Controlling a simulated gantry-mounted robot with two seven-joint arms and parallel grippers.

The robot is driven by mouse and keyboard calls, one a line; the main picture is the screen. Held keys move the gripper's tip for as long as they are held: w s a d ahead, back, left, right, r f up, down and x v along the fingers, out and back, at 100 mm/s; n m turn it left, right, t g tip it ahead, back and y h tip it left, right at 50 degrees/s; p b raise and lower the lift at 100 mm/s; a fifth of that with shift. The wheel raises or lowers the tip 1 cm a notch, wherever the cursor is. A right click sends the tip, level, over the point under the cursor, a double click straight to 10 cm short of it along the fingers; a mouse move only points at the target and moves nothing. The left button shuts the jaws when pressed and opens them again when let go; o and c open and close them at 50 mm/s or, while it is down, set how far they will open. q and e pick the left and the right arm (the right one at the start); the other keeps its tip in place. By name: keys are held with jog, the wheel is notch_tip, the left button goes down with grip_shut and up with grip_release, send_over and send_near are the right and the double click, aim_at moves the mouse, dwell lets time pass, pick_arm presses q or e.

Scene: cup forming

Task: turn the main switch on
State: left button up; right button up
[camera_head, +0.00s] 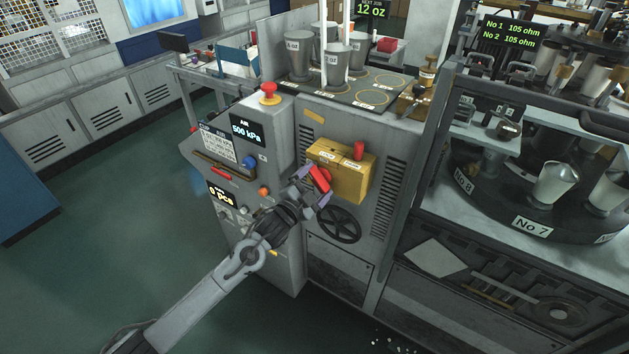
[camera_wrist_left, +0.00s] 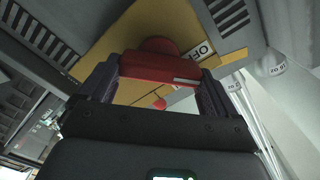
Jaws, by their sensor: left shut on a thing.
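The main switch is a yellow box (camera_head: 348,183) on the front of the grey machine, with a red rotary handle (camera_head: 320,179) on its face and small white labels at its upper edge. My left gripper (camera_head: 314,186) is at the box face, its fingers shut on the red handle, which tilts in the head view. In the left wrist view the red handle (camera_wrist_left: 160,68) lies between the two dark fingers of the gripper (camera_wrist_left: 158,82). A label reading OFF (camera_wrist_left: 203,50) shows beside it. My right gripper is not in view.
A black handwheel (camera_head: 338,224) sits just below the box. A red emergency button (camera_head: 269,93) stands on the cabinet, beside the AIR display (camera_head: 249,131) reading 500 kPa. Grey cups (camera_head: 335,62) stand on top. The green floor (camera_head: 120,215) at left is clear.

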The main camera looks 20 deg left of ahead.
pick_arm(q)
jog(key=m, duration=0.4)
jog(key=shift+d+m+p, duration=0.1)
jog(key=shift+m+p, duration=0.2)
jog(key=shift+f+m, duration=0.2)
jog(key=shift+m, duration=1.6)
jog(key=shift+d, duration=0.1)
jog(key=o, duration=0.7)
jog(key=shift+o, duration=0.2)
jog(key=p+v, duration=0.1)
jog(key=v, duration=0.9)
jog(key=shift+s, duration=0.4)
